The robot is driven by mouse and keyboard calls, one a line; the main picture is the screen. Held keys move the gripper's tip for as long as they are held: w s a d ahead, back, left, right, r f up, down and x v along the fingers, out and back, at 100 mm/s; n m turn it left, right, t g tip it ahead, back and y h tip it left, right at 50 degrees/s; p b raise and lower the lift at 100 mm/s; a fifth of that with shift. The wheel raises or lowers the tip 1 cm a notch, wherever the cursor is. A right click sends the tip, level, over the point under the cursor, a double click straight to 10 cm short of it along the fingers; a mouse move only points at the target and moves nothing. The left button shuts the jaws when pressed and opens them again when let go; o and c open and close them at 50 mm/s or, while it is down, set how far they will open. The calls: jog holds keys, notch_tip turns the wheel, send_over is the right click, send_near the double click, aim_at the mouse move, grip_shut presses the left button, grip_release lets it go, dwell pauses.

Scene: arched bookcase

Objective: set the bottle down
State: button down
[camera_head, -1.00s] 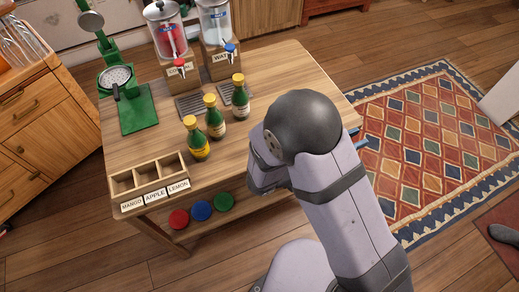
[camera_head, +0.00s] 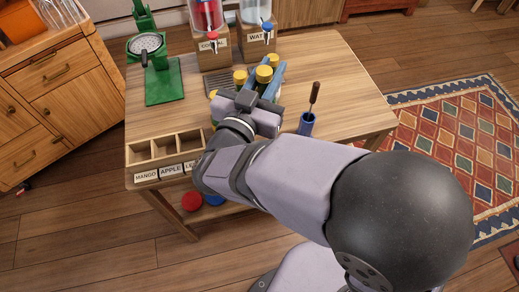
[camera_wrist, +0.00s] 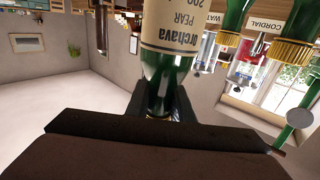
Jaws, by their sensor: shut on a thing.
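My gripper (camera_head: 268,88) is shut on a green bottle with a yellow cap (camera_head: 264,74), near the back middle of the table (camera_head: 345,75). In the wrist view the held bottle (camera_wrist: 180,28) has a cream label reading PEAR, inverted in the picture, and the fingers (camera_wrist: 160,105) close around its neck. The bottle looks upright. My gripper hides its body in the head view, and I cannot tell whether its base touches the table. Other yellow-capped bottles (camera_head: 240,76) stand close beside it; two of them (camera_wrist: 290,42) show at the right of the wrist view.
The cordial dispenser (camera_head: 211,45) and water dispenser (camera_head: 257,40) stand behind. A green press (camera_head: 150,60) is at back left. A labelled wooden tray (camera_head: 140,153) is at front left. A blue cup holding a brush (camera_head: 307,122) stands right of my gripper. The table's right side is clear.

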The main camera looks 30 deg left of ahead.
jog(key=shift+s+a+y, duration=0.2)
jog(key=shift+a+y, duration=0.1)
jog(key=shift+a, duration=0.15)
notch_tip(320, 180, down, 10)
jog(key=b, duration=0.1)
dwell(0.5)
jog(key=c, duration=1.5)
grip_release()
jog(key=shift+f, duration=0.1)
jog(key=shift+c, duration=0.2)
jog(key=s, duration=0.4)
jog(key=s+d, duration=0.1)
jog(key=s, duration=0.3)
jog(key=s+d+b, duration=0.1)
jog(key=s, duration=0.3)
